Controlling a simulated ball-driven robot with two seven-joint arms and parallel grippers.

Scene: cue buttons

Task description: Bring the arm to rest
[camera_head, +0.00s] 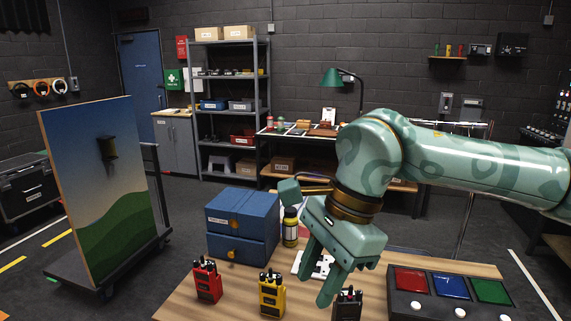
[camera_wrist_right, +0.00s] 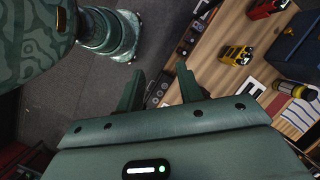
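My right gripper (camera_head: 316,282) hangs over the wooden table (camera_head: 185,306), tilted down, with its green arm coming in from the right. Its two fingers are apart with nothing held between them; the gap also shows in the right wrist view (camera_wrist_right: 158,82). The black radio (camera_head: 347,304) stands just right of the fingers in the head view, partly cut off by the lower edge. The button console (camera_head: 440,299) has red, blue and green panels with a white button before each, and lies right of the gripper. My left gripper is not in view.
A red radio (camera_head: 207,281) and a yellow radio (camera_head: 271,293) stand at the table's front. Behind them are a blue drawer box (camera_head: 228,222) and a yellow bottle (camera_head: 290,228). A white card (camera_head: 300,262) lies partly behind the gripper. A painted board (camera_head: 100,190) stands on a cart at left.

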